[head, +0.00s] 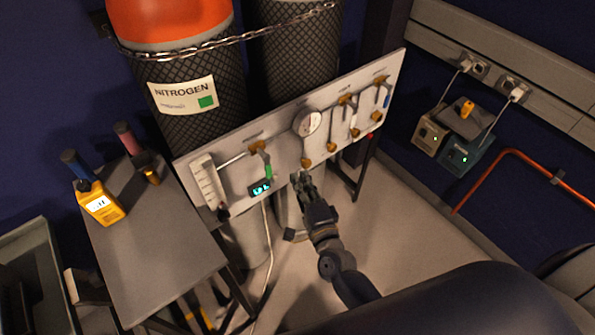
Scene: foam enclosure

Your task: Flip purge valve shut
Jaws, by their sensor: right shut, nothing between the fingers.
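A grey-white valve panel (226,172) stands in front of the gas cylinders. At its left part is a brass valve (257,147) with a green handle (268,172) hanging down. More brass valves with levers sit toward the right, one with a blue end (386,101). No readable label shows which one is the purge valve. My right gripper (302,180) is shut and empty, just in front of the panel's lower edge, below the round gauge (307,122) and right of the green handle. Contact with the panel cannot be told. My left gripper is out of view.
A flow tube (208,184) and a small digital display (260,188) with a hanging cable are on the panel. A chained nitrogen cylinder (190,120) stands behind. A grey table (150,262) at left holds a yellow meter (100,204). Floor at right of the panel looks clear.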

